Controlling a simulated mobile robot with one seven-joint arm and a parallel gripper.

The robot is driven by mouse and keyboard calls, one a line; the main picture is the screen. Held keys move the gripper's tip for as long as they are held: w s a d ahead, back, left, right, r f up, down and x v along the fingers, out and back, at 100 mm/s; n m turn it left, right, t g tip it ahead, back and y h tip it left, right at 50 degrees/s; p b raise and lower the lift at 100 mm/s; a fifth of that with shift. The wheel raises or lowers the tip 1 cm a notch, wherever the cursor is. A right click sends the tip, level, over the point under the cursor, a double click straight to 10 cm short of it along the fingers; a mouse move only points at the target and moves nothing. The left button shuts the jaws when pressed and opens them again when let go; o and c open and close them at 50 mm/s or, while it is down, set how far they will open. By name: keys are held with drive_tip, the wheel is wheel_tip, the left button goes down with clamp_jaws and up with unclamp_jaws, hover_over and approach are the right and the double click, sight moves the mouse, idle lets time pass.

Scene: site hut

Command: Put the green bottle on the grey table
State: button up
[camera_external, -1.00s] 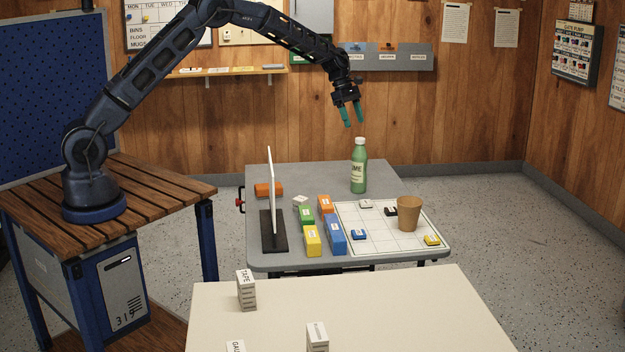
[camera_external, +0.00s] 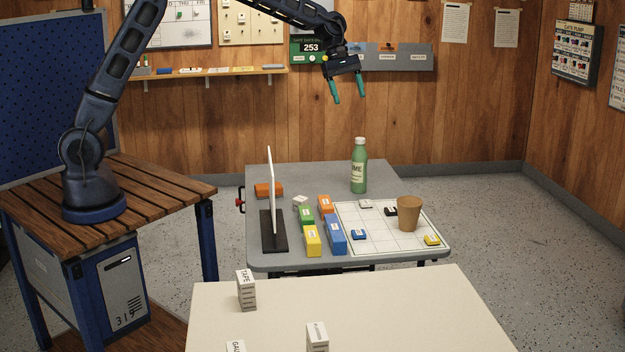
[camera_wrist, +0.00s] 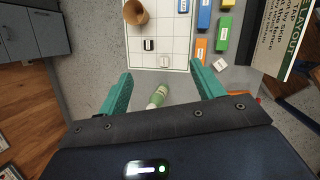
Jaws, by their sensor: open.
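The green bottle (camera_external: 359,167) stands upright on the grey table (camera_external: 310,180), near its back edge, with a white cap and a pale label. My gripper (camera_external: 348,91) is open and empty, well above the table and a little left of the bottle. In the wrist view the bottle (camera_wrist: 157,97) shows between the two teal fingers of my gripper (camera_wrist: 160,86), below them and apart from them.
A white gridded board (camera_external: 385,239) with small blocks and a brown cup (camera_external: 409,214) lies right of the bottle's front. Colored blocks and an upright white panel (camera_external: 271,190) stand left. A cream table (camera_external: 400,310) with several labelled boxes is in front.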

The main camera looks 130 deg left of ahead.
drive_tip(key=w+d+r+m, duration=0.1)
drive_tip(key=d+r+m, duration=0.35)
drive_tip(key=d, duration=0.65)
drive_tip(key=w+d+r+m, duration=0.25)
drive_tip(key=d+r, duration=0.25)
drive_tip(key=d, duration=0.5)
drive_tip(key=s+d+r+m, duration=0.2)
drive_tip(key=s+d+m, duration=0.15)
drive_tip(key=d, duration=0.65)
drive_tip(key=s+d+r+m, duration=0.2)
drive_tip(key=d+m, duration=0.2)
drive_tip(key=d, duration=0.5)
drive_tip(key=s+d+m, duration=0.7)
drive_tip(key=s+d, duration=0.2)
drive_tip(key=d, duration=0.5)
drive_tip(key=s+d+f+m, duration=0.2)
drive_tip(key=s+d+m, duration=0.2)
drive_tip(key=s, duration=0.2)
drive_tip(key=s+d+f+m, duration=0.3)
drive_tip(key=s+d, duration=0.1)
drive_tip(key=s, duration=0.3)
drive_tip(key=shift+s+d+f+m, duration=0.15)
drive_tip(key=shift+d+f+m, duration=0.2)
